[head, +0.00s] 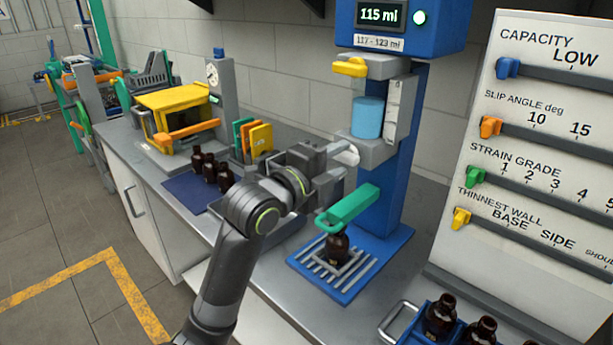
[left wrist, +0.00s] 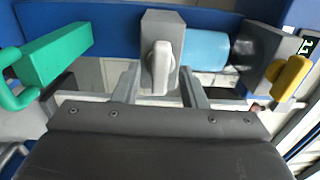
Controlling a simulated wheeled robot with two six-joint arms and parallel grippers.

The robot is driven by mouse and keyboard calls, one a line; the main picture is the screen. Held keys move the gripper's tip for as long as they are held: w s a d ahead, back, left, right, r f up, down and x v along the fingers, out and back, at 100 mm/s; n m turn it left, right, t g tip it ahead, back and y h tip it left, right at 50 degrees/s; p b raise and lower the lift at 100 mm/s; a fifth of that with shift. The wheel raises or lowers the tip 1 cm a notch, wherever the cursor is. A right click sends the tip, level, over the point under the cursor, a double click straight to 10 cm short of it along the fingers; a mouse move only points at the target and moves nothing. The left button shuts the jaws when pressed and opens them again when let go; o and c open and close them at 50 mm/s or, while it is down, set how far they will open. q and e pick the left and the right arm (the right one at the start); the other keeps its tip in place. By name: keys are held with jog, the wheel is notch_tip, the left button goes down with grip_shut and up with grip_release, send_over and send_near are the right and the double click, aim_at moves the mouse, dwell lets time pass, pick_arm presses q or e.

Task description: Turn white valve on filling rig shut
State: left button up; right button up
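The filling rig (head: 388,150) is a blue column with a display reading 115 ml. Its white valve (head: 346,153) juts out below the light blue cylinder (head: 367,117), partly hidden by my left gripper (head: 333,166). In the left wrist view the white valve handle (left wrist: 161,66) lies upright in the picture on a grey block. My left gripper (left wrist: 159,78) is open, with one finger on each side of the handle and a gap visible at both sides. My right gripper is not in view.
A green lever (head: 348,206) sits just below my gripper, above an amber bottle (head: 337,246) on the blue slatted base (head: 352,281). A yellow handle (head: 350,67) is higher up. Several bottles stand in a blue crate (head: 407,328) and on a dark mat (head: 188,186).

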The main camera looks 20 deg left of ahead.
pick_arm(q)
jog(key=p+v, duration=1.2)
jog(key=v, duration=0.5)
dwell(0.7)
